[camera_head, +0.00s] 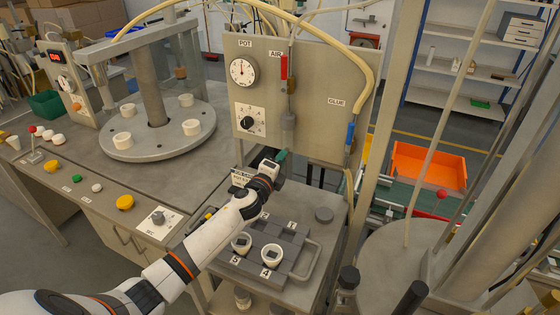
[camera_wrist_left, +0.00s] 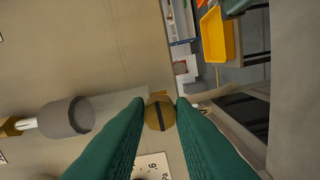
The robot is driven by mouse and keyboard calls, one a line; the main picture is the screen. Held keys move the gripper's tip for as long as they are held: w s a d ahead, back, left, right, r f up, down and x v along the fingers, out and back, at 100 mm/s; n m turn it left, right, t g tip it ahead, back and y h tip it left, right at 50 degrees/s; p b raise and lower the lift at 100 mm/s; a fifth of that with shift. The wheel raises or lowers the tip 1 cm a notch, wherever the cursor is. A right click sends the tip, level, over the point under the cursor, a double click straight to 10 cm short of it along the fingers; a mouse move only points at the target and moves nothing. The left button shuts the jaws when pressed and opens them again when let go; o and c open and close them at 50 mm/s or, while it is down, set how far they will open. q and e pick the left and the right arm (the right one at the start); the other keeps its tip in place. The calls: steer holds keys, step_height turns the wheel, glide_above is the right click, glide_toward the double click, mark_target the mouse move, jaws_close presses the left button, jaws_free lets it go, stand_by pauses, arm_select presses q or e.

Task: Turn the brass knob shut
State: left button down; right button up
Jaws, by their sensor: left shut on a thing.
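In the head view the left gripper (camera_head: 282,157) reaches the lower part of the beige panel (camera_head: 322,95), below the grey cylinder under the AIR label. There the knob is hidden behind the fingers. My right gripper is not in view.
Below my left arm, a grey tray (camera_head: 238,265) holds white cups with dark tops. A pot gauge (camera_head: 243,71) and a black dial (camera_head: 247,121) are on the panel. A blue-handled glue line (camera_head: 350,135) hangs at right. An orange bin (camera_head: 428,166) stands beyond.

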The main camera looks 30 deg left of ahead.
arm_select(q)
steer(key=shift+f, duration=0.1)
steer(key=c, duration=1.3)
jaws_free()
steer(key=shift+o, duration=0.2)
steer(key=s+b, duration=0.1)
steer(key=s, duration=1.1)
steer(key=shift+d+b, duration=0.3)
steer(key=shift+b, duration=0.1)
